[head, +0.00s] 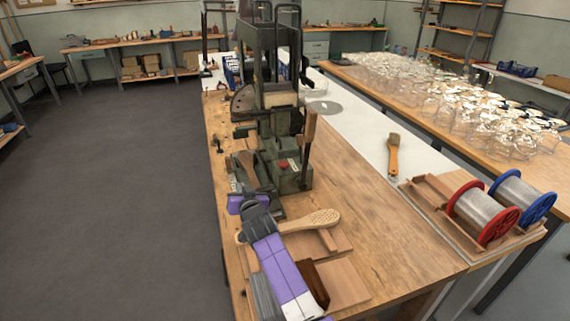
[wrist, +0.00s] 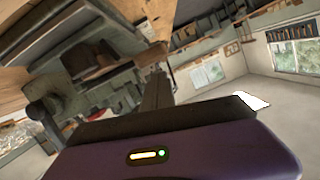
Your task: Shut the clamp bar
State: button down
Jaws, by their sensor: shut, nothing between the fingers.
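A dark green tufting machine (head: 290,178) stands on the wooden bench, with a red button low on its front and a wooden-handled lever (head: 308,132) upright at its right. I cannot single out the clamp bar with certainty; my arm and gripper hide part of the machine's lower front. My gripper (head: 248,185) is in front of the machine's lower left side, near a brown wooden piece (head: 247,166). In the wrist view the dark fingers (wrist: 158,88) are together and empty, with blurred machine parts (wrist: 80,95) to their left. I cannot tell whether they touch anything.
A perforated wooden brush body (head: 312,218) lies by a wooden fixture (head: 345,283) beside my arm. A brush (head: 394,155) lies on the white strip. Red (head: 497,228) and blue (head: 538,207) wire spools sit at right. The bench (head: 400,235) is clear right of the machine.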

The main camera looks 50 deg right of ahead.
jog(key=shift+r, duration=0.1)
jog(key=s+a+r+p, duration=0.1)
jog(key=s+a+r, duration=0.4)
jog(key=s, duration=0.3)
jog(key=shift+a+r, duration=0.25)
jog(key=shift+r, duration=0.4)
dwell(0.4)
